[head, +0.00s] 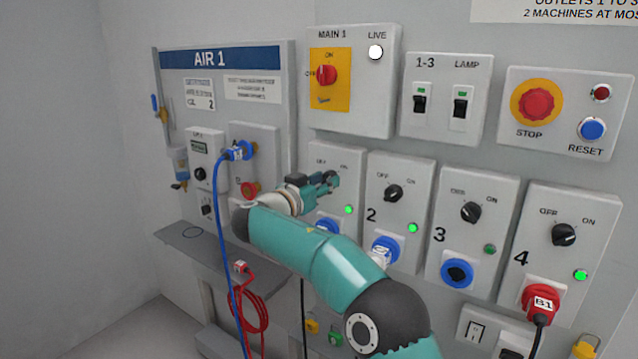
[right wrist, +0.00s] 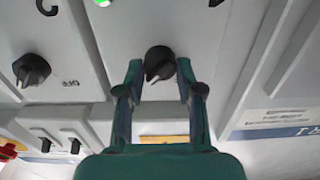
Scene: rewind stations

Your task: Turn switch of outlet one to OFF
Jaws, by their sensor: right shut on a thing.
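Outlet one's panel (head: 322,160) is the leftmost in the lower row of the head view, with OFF and ON marks at its top and a lit green lamp (head: 348,210). My right gripper (head: 328,182) reaches that panel and largely hides its switch in the head view. In the right wrist view, the black round switch of outlet one (right wrist: 159,64) lies between the fingertips of the right gripper (right wrist: 158,78), which is shut on it. A pale mark on the knob slants to the lower left of that upside-down picture. My left gripper is not in view.
Outlet two's switch (head: 393,193) is close on the right, with a lit green lamp (head: 412,228). Outlets three and four stand further right. The MAIN 1 box (head: 375,100) is above. A blue hose (head: 222,225) hangs from the AIR 1 panel at left.

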